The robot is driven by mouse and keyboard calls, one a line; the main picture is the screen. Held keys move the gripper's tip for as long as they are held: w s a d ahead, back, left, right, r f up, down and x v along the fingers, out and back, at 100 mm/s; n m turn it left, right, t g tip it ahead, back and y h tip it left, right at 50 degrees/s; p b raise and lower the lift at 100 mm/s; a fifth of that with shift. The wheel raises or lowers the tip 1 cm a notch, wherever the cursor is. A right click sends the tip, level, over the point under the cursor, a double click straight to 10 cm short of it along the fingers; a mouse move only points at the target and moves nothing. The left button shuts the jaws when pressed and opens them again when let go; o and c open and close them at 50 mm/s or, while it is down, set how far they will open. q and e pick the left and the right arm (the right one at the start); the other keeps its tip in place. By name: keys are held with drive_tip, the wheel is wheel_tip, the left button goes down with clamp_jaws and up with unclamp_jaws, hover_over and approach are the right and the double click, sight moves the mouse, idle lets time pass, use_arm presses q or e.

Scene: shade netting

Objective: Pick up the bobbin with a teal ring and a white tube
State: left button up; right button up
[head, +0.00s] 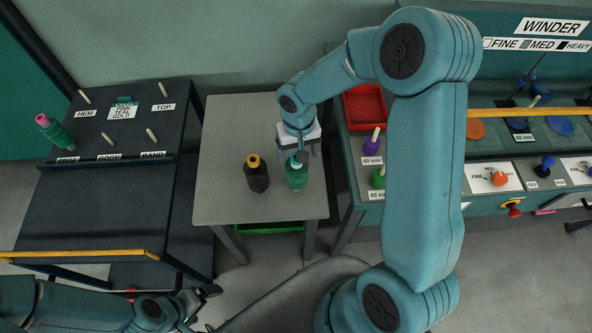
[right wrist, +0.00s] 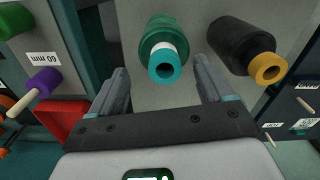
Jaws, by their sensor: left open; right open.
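The bobbin with a teal ring and a white tube stands on the grey table (head: 232,135) in the head view; its green thread body (head: 297,180) shows below my right gripper (head: 299,155). In the right wrist view the bobbin (right wrist: 164,50) shows its teal ring, white tube end and green thread, between and beyond the open fingers of the right gripper (right wrist: 160,68). I see no clear contact. My left gripper (head: 209,300) is open and empty at the lower left, away from the table.
A black bobbin with a yellow-orange ring (head: 257,175) stands close to the left of the green one. A pegged dark rack (head: 120,130) is at the left. The winder bench with a red bin (head: 365,107) is at the right. The table's front left is clear.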

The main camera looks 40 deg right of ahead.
wheel_tip(320, 180, down, 5)
drive_tip(key=shift+w+a+r+p, duration=0.1)
drive_tip(key=shift+w+p, duration=0.05)
drive_tip(key=shift+p, duration=0.3)
drive_tip(key=shift+a+r, duration=0.1)
drive_tip(key=shift+c, duration=0.5)
drive_tip(key=c, duration=1.1)
drive_tip(key=shift+r, duration=0.15)
